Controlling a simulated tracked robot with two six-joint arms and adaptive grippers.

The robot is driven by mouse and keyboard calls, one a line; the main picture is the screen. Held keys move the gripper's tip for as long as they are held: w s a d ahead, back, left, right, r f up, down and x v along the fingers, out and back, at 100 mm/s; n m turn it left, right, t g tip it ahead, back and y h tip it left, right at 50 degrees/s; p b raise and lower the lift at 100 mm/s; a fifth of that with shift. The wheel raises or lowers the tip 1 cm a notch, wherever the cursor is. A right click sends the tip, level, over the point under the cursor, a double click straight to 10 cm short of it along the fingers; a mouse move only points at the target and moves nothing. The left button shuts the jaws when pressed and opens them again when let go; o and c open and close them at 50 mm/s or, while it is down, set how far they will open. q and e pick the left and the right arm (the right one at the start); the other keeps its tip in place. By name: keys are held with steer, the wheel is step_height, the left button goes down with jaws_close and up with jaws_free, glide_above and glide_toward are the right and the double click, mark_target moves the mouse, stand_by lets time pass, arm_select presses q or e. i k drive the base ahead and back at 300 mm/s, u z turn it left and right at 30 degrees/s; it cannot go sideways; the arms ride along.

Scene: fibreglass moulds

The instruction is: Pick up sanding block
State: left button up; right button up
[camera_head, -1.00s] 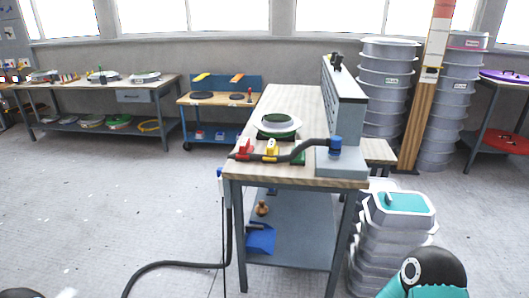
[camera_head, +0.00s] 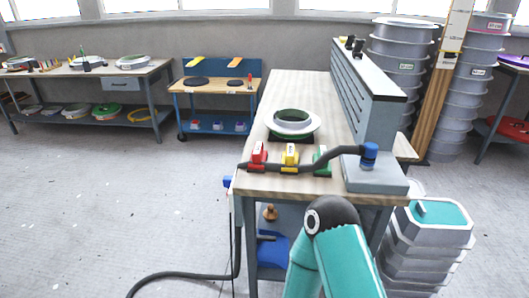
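Three small blocks, which look like the sanding blocks, stand in a row near the front edge of the wooden-topped workbench (camera_head: 300,90). They are a red block (camera_head: 258,154), a yellow block (camera_head: 290,154) and a green block (camera_head: 321,158). A dark hose runs across the front of them and hides their lower parts. A teal arm link of mine with a black joint rises from the bottom, in front of the bench. Neither of my grippers is in view.
The hose ends at a blue fitting (camera_head: 369,152) above a grey box (camera_head: 375,174). A round white-and-green mould (camera_head: 293,122) lies behind the blocks. A slatted panel (camera_head: 365,85) borders the bench's right side. Stacked moulds (camera_head: 430,238) stand at right. The floor at left is mostly clear.

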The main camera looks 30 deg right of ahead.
mark_target(289, 157)
steer(key=z, duration=0.15)
steer(key=i, duration=0.8)
steer(key=z, duration=0.65)
